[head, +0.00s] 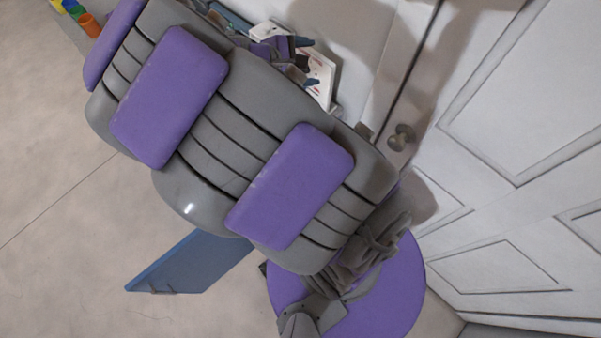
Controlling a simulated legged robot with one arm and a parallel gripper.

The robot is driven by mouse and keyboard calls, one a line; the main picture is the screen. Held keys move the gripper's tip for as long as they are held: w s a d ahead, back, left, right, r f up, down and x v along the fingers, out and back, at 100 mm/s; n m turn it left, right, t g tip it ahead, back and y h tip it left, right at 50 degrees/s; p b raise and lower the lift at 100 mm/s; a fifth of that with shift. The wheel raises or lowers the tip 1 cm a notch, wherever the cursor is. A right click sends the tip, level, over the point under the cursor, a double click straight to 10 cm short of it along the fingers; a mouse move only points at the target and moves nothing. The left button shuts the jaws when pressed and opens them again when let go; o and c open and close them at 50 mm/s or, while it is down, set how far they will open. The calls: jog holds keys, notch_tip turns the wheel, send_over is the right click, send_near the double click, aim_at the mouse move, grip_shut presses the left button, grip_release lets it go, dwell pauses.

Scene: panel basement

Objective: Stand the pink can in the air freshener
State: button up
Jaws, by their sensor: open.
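My gripper (306,63) shows small at the upper middle, beyond my thick arm. Its dark fingers are apart. White pieces with red marks (321,72) lie close beside and behind the fingers. I cannot tell whether one of them is the air freshener, or whether the fingers touch them. I cannot make out the pink can; my arm covers much of the middle of the view.
Small yellow, blue, green and orange items (90,24) stand at the top left on a grey surface. A white panelled door (500,120) with a round knob (401,137) fills the right. A blue flat panel (190,263) shows below my arm. Pale floor is clear at left.

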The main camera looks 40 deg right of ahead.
jog(key=s+a+m+g+y, duration=0.1)
jog(key=s+m+y, duration=0.15)
jog(key=s, duration=0.25)
jog(key=s+a+m+g+y, duration=0.1)
jog(key=s+a+m+y, duration=0.15)
jog(key=s, duration=0.35)
jog(key=s+a+m+y, duration=0.4)
jog(key=s+a+y, duration=0.2)
jog(key=s+a, duration=0.5)
jog(key=a, duration=0.2)
jog(key=shift+s+a+r+m+y, duration=0.25)
jog(key=shift+a+r+m+y, duration=0.05)
jog(key=shift+a+r, duration=0.1)
